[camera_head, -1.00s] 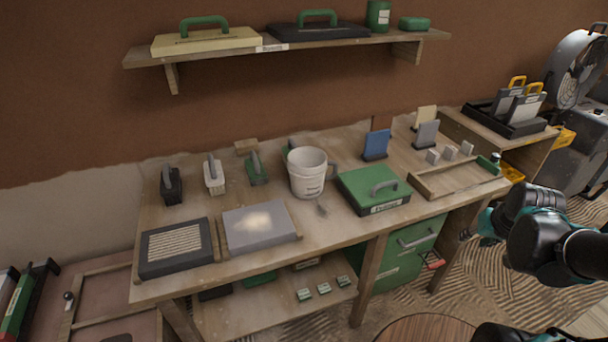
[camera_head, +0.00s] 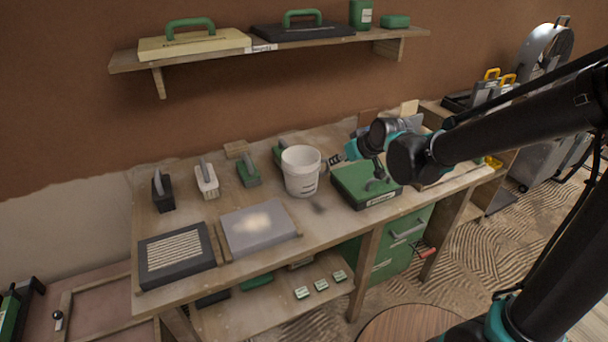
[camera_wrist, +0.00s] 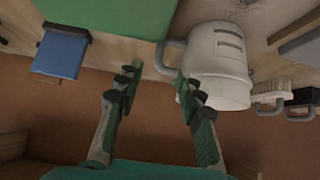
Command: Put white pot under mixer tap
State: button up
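The white pot (camera_head: 301,174), with printed marks on its side, stands upright on the workbench in the head view. My gripper (camera_head: 331,162) is just right of it, pointing at its handle side. In the wrist view my gripper (camera_wrist: 158,82) is open, its two green-grey fingers spread. The white pot (camera_wrist: 220,62) appears large and turned over there, its handle (camera_wrist: 166,58) lying ahead of and between the fingertips. I cannot tell whether a finger touches the pot. No mixer tap shows in either view.
A green case (camera_head: 355,190) lies right of the pot, under my arm. Brushes, including a green one (camera_head: 249,173), stand left. A grey tray (camera_head: 284,233) lies at front left. The wall shelf (camera_head: 215,58) hangs above. A blue block (camera_wrist: 62,52) shows in the wrist view.

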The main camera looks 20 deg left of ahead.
jog(key=x, duration=1.4)
jog(key=shift+w+a+f, duration=0.1)
jog(key=shift+f, duration=0.05)
grip_shut()
